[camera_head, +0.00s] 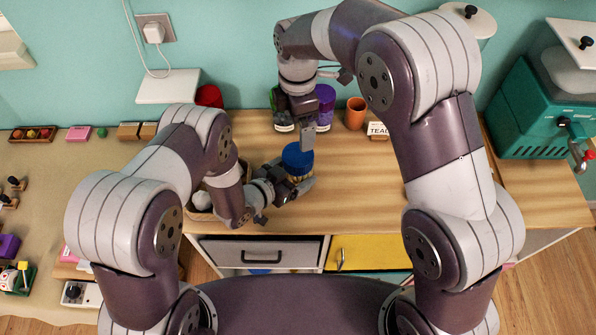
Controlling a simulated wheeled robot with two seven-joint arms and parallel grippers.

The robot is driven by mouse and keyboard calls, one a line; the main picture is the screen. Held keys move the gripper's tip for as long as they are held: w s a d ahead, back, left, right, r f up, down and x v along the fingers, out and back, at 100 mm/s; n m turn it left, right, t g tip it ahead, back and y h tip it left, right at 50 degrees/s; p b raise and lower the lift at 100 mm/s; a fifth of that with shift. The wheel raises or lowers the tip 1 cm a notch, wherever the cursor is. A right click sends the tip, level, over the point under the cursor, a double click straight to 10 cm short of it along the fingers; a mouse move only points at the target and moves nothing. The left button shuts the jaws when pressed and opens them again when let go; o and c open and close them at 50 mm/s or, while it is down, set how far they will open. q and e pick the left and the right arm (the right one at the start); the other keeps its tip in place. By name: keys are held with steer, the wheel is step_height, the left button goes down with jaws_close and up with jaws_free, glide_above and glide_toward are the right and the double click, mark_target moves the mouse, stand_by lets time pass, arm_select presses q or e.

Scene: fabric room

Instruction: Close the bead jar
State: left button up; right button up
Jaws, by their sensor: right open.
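The bead jar (293,173) stands on the wooden worktop, its pale body partly hidden by my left gripper. A round blue lid (298,156) sits at its top; I cannot tell whether it is fully seated. My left gripper (299,184) reaches in from the left, low, with its fingers at the jar's body; one finger shows along the front and the grip looks closed on it. My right gripper (309,138) points down just above the lid, open and empty, apart from the lid as far as I can see.
Behind the jar stand a purple container (326,97), an orange cup (356,112) and a small TEA sign (378,130). A basket (201,214) is left of the jar, partly hidden. A teal machine (525,112) stands far right. The worktop right of the jar is clear.

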arm_select(q)
steer(key=o, duration=1.8)
steer(key=v, duration=1.2)
steer(key=shift+s+a+r, duration=0.2)
steer(key=shift+r, duration=0.05)
